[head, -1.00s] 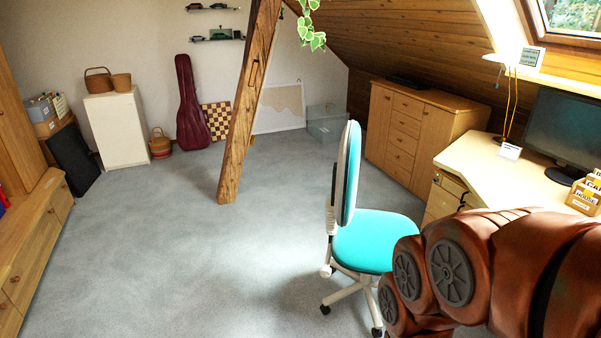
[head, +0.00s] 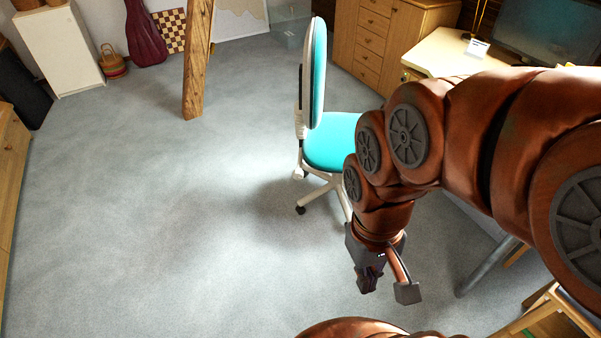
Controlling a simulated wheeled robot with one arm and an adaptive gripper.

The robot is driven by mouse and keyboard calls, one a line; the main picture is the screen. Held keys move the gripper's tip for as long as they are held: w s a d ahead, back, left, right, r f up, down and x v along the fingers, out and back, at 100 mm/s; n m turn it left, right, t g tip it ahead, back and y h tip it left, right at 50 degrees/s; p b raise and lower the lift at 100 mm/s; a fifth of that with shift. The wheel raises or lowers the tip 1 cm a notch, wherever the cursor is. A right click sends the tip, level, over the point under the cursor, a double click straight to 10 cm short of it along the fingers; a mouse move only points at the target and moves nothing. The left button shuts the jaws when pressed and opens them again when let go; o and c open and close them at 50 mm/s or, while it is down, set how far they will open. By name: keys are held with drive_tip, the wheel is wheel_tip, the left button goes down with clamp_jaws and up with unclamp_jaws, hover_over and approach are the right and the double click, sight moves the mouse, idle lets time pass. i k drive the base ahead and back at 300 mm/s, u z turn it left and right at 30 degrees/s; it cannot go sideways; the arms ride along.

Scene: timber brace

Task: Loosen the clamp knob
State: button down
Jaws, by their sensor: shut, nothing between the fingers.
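I cannot make out a clamp knob in the head view. The timber brace (head: 197,62) stands slanted on the carpet at the upper left of centre; only its lower part shows, and its top is cut off by the frame. My gripper (head: 369,284) hangs at the end of my arm, pointing down over open floor, in front of the turquoise chair.
The turquoise swivel chair (head: 331,145) stands between my arm and the cabinet (head: 377,40). A desk (head: 437,51) with a monitor (head: 545,35) is at the upper right. A wooden frame (head: 540,312) is at the lower right. The grey carpet (head: 150,220) is widely clear at left.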

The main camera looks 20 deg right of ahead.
sight(298, 174)
drive_tip(key=u, duration=0.4)
drive_tip(key=k, duration=0.55)
drive_tip(key=u, duration=1.45)
drive_tip(key=i, duration=1.4)
drive_tip(key=z, duration=0.5)
drive_tip(key=i, duration=0.7)
drive_tip(key=z, duration=1.15)
drive_tip(key=i, duration=0.35)
drive_tip(key=z, duration=0.3)
